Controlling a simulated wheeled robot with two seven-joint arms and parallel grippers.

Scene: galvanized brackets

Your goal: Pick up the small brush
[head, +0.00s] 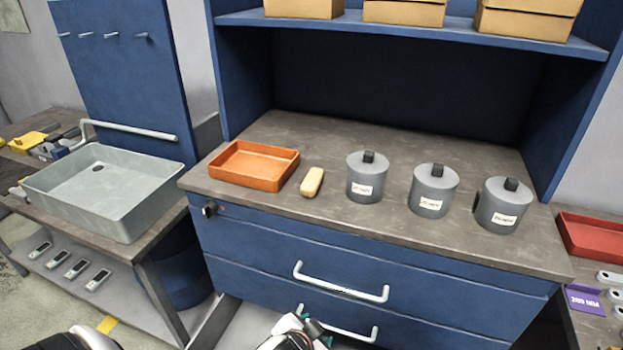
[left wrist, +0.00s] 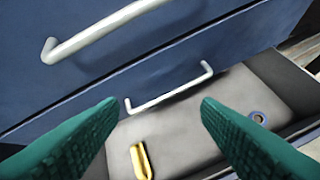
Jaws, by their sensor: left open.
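A small elongated yellow object (left wrist: 141,161) lies on a grey surface below the drawer fronts in the left wrist view, and I cannot tell for sure whether it is the brush. A tan, rounded block (head: 312,182) lies on the worktop next to the orange tray; no bristles show on it. My left gripper (left wrist: 160,104) is open and empty, its green fingers spread in front of the lower drawer handle, with the yellow object beyond and below the gap. In the head view the left gripper (head: 316,328) is partly cut off at the bottom edge. My right gripper is not seen.
The blue cabinet has white handles, upper (head: 340,287) and lower (left wrist: 168,90), near my fingers. An orange tray (head: 237,180) and three grey canisters (head: 366,190) stand on the worktop.

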